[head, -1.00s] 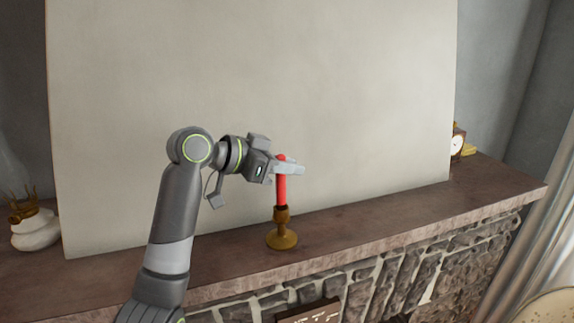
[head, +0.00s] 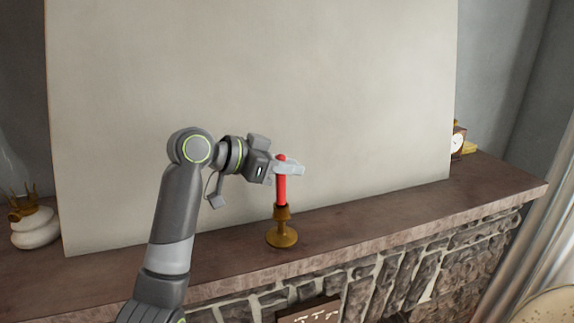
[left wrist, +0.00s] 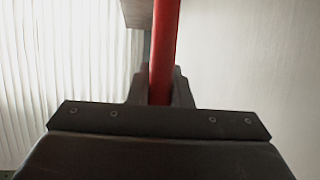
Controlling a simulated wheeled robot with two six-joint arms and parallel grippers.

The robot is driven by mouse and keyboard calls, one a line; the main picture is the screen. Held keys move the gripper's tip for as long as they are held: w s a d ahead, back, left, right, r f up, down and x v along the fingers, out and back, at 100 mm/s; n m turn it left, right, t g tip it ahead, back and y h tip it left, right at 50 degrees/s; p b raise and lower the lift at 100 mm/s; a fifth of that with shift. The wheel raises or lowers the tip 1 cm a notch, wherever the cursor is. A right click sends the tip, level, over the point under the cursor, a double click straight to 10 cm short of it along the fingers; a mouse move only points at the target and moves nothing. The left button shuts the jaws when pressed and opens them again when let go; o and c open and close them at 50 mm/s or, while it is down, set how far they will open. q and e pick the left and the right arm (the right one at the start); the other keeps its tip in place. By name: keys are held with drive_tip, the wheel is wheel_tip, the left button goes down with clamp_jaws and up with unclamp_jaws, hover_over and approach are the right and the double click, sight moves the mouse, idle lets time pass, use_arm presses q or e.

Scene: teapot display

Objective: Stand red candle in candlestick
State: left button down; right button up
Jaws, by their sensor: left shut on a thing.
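The red candle (head: 281,190) stands upright, its lower end meeting the cup of the brass candlestick (head: 282,237) in the head view. How deep it sits in the cup cannot be told. The candlestick stands on the mantel near its front edge. My left gripper (head: 288,170) is shut on the candle's upper part, with the candle's tip showing just above the fingers. In the left wrist view the candle (left wrist: 163,50) runs upright between the fingers. My right gripper is not in view.
A large pale panel (head: 250,90) leans behind the candlestick. The mantel right of the candlestick is clear.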

use_arm(q)
drive_tip(key=shift+f+b, duration=0.75)
drive_tip(key=shift+f, duration=0.45)
idle(0.6)
drive_tip(key=c, duration=1.2)
unclamp_jaws()
drive_tip(key=shift+c, duration=0.2)
drive_tip(key=p+v, duration=0.8)
drive_tip(key=v, duration=0.9)
drive_tip(key=shift+a+r, duration=0.15)
drive_tip(key=shift+r, duration=0.05)
drive_tip(key=shift+f, duration=0.1)
